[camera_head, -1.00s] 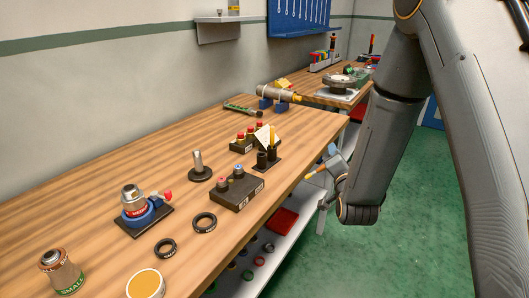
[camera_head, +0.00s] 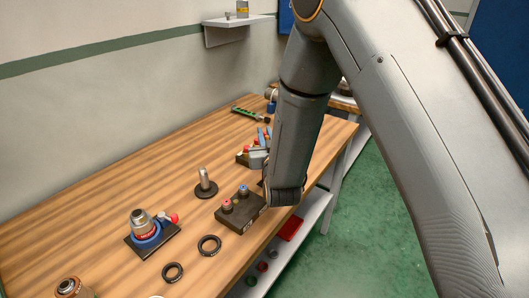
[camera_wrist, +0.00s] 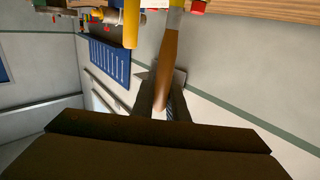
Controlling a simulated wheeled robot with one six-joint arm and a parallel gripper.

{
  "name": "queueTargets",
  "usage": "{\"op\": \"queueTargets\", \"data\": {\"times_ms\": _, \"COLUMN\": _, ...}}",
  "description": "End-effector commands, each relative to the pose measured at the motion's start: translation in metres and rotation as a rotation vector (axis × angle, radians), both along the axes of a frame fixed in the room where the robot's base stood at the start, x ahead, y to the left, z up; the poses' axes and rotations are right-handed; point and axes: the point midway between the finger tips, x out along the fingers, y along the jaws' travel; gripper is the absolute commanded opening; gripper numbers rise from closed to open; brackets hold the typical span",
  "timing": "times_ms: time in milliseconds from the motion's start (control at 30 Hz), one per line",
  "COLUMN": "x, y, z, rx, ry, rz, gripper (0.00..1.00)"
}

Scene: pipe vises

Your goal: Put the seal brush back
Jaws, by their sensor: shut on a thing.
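The seal brush (camera_wrist: 168,62), with a brown tapered handle and a paler ferrule, is between the fingers of my gripper (camera_wrist: 163,98) in the wrist view. My gripper is shut on its handle, and the ferrule end points toward the wooden bench at the picture's top. The bristle tip is cut off by the frame edge. The black holder with cups is mostly hidden by my arm. A yellow upright tool (camera_wrist: 131,22) stands beside the brush in the wrist view.
A post on a round base (camera_head: 206,185), black rings (camera_head: 209,245) and a blue vise stand (camera_head: 150,239) are to the left. Bench space behind them is clear.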

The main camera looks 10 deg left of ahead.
Motion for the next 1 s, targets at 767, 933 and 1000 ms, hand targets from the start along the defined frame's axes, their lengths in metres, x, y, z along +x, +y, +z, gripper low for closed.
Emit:
{"op": "queueTargets", "data": {"times_ms": 767, "x": -0.001, "y": 0.002, "z": -0.057, "rx": 0.002, "ry": 0.0, "rz": 0.004, "gripper": 0.0}}
{"op": "queueTargets", "data": {"times_ms": 933, "x": -0.001, "y": 0.002, "z": -0.057, "rx": 0.002, "ry": 0.0, "rz": 0.004, "gripper": 0.0}}
{"op": "queueTargets", "data": {"times_ms": 1000, "x": -0.001, "y": 0.002, "z": -0.06, "rx": 0.002, "ry": 0.0, "rz": 0.004, "gripper": 0.0}}
